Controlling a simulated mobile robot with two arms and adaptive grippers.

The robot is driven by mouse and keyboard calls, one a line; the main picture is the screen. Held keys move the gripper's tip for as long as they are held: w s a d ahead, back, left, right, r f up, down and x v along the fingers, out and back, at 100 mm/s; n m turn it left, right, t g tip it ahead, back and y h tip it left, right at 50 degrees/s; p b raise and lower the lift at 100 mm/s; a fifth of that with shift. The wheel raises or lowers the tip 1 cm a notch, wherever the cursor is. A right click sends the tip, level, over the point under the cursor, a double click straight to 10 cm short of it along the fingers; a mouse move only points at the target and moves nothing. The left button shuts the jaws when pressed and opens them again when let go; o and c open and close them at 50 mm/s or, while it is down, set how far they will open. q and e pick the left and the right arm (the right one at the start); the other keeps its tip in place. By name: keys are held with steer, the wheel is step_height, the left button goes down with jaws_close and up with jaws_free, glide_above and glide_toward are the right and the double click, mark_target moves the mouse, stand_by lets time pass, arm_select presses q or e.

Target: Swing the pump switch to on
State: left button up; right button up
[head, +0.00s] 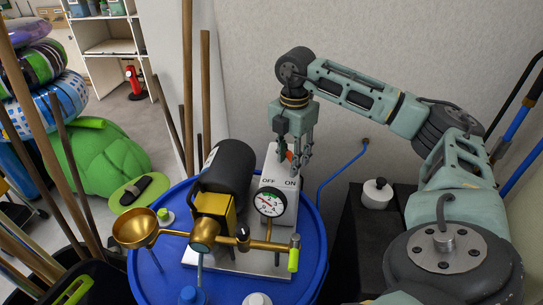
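The pump switch box (275,181) is white, with OFF on its left and ON on its right. It stands at the back of the pump assembly on a blue barrel. A small red switch part (290,155) shows at the top of the box, mostly hidden by my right gripper. My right gripper (297,160) points down over the upper ON side, with its fingers at or very near the red part. I cannot tell whether they touch it or how far they are open. My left gripper is out of view.
A black pump motor (230,165), a brass funnel (135,229) and a round gauge (270,203) crowd the blue barrel (160,277). A dark stand with a white lidded pot (377,194) is at the right. Wooden poles lean at the left, and a wall is close behind.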

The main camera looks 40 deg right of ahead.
mark_target(290, 159)
steer(key=shift+r+p, duration=2.9)
steer(key=shift+r, duration=0.6)
steer(key=shift+w+f, duration=0.1)
